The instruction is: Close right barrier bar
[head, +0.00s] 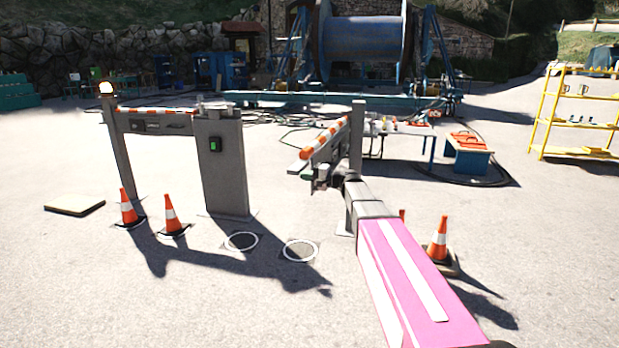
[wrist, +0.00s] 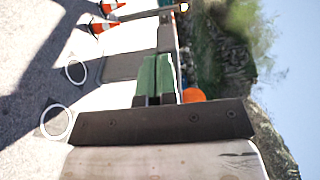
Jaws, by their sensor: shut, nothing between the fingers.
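The right barrier bar (head: 325,139) is striped orange and white. It runs from beside the thin grey post (head: 357,135) toward me and to the left, its near end apart from the wide grey post (head: 221,163). My gripper (head: 300,167) is just below the bar's near end; I cannot tell whether they touch. In the wrist view my gripper's green fingers (wrist: 157,77) lie together, shut, with nothing seen between them. An orange piece (wrist: 194,95), likely the bar's end, shows right beside them.
The left barrier bar (head: 155,111) spans the lamp post (head: 115,145) and the wide post. Orange cones (head: 170,215) stand before it, another (head: 438,240) right of my arm. White rings (head: 300,250) mark the ground. A table and blue box (head: 468,157) stand behind right.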

